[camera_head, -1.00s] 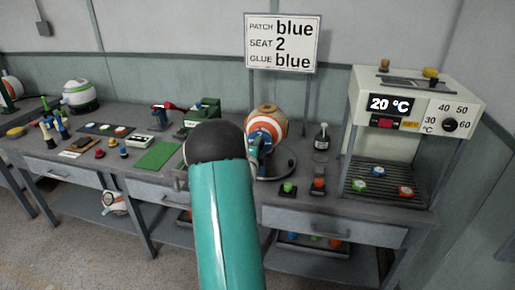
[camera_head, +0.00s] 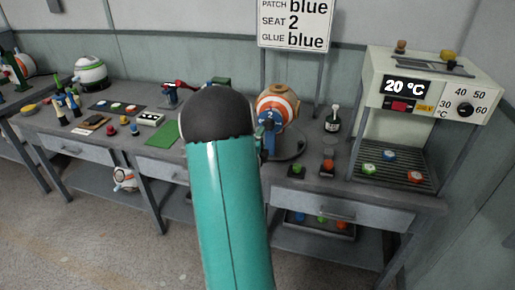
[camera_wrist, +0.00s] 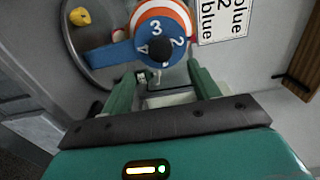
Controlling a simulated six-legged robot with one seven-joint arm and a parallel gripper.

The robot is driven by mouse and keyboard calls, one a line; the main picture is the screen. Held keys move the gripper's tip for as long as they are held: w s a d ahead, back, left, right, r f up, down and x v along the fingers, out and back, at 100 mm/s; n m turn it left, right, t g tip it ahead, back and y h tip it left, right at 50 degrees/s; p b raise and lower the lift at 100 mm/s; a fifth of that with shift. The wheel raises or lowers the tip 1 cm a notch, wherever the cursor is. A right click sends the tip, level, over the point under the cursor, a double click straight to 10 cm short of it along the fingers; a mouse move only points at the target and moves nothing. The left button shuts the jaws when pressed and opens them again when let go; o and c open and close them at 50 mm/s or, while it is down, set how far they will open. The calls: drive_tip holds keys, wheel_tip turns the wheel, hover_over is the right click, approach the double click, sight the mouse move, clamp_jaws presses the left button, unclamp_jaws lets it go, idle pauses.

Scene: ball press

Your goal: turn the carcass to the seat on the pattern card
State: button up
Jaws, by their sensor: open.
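The carcass (camera_head: 283,101) is a ball with orange and white bands, on a round grey stand on the bench. A blue numbered part is on its front, and a 2 shows on it in the head view. In the wrist view the carcass (camera_wrist: 163,8) is at the top, with 2, 3 and 4 visible on the blue part (camera_wrist: 150,38). My gripper (camera_wrist: 160,78) is open, its green fingers apart just below the blue part, with nothing clearly held. In the head view my arm mostly hides it. The pattern card (camera_head: 295,22) reads patch blue, seat 2, glue blue.
A press (camera_head: 425,110) showing 20 °C stands at the right, with coloured buttons on its grille. A dark bottle (camera_head: 333,122) and green and orange buttons are right of the carcass. A green mat (camera_head: 165,135) and small tools lie to the left.

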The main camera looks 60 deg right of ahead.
drive_tip(key=a, duration=0.4)
drive_tip(key=shift+s+a, duration=0.25)
drive_tip(key=shift+s, duration=0.1)
